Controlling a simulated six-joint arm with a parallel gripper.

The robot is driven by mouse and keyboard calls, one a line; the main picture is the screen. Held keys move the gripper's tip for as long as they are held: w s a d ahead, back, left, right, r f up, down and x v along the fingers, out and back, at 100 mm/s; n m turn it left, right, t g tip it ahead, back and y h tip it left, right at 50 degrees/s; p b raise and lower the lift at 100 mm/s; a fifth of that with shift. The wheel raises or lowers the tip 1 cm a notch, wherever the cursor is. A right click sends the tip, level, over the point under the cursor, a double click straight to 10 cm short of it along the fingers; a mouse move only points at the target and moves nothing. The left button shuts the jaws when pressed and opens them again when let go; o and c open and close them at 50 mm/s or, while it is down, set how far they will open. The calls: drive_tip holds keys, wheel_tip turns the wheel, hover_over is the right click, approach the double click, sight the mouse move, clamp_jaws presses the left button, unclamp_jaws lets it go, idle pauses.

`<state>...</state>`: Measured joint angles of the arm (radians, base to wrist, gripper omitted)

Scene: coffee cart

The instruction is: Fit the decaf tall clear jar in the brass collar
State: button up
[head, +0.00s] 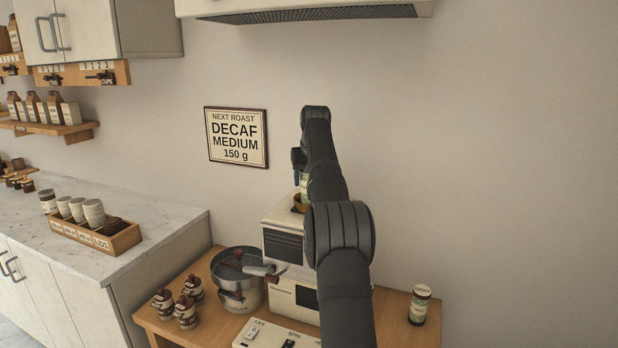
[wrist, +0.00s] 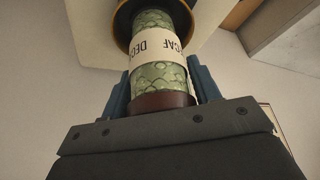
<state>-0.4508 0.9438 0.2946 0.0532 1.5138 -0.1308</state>
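The decaf tall clear jar (wrist: 158,78) holds pale green beans and has a white label reading DECAF, upside down in the wrist view. Its brown end (wrist: 163,104) is toward my gripper (wrist: 158,72), whose two blue fingers press against its sides. The jar's far end lies within the outline of the brass collar (wrist: 121,30); I cannot tell how deep it sits. In the head view my gripper (head: 298,160) is above the cream roaster, with part of the jar (head: 304,184) just above the collar (head: 298,206). My arm hides much of this.
The cream roaster (head: 283,245) stands on a wooden table beside a metal cooler pan (head: 240,270). Several small brown-topped jars (head: 185,310) are at front left. Another labelled jar (head: 420,305) stands at right. A wall sign (head: 236,137) reads DECAF MEDIUM 150 g.

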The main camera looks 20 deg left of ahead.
drive_tip(key=o, duration=0.3)
drive_tip(key=shift+r, duration=0.1)
drive_tip(key=v, duration=0.7)
drive_tip(key=shift+r, duration=0.3)
drive_tip(key=shift+f, duration=0.1)
drive_tip(key=x, duration=0.7)
drive_tip(key=shift+r, duration=1.25)
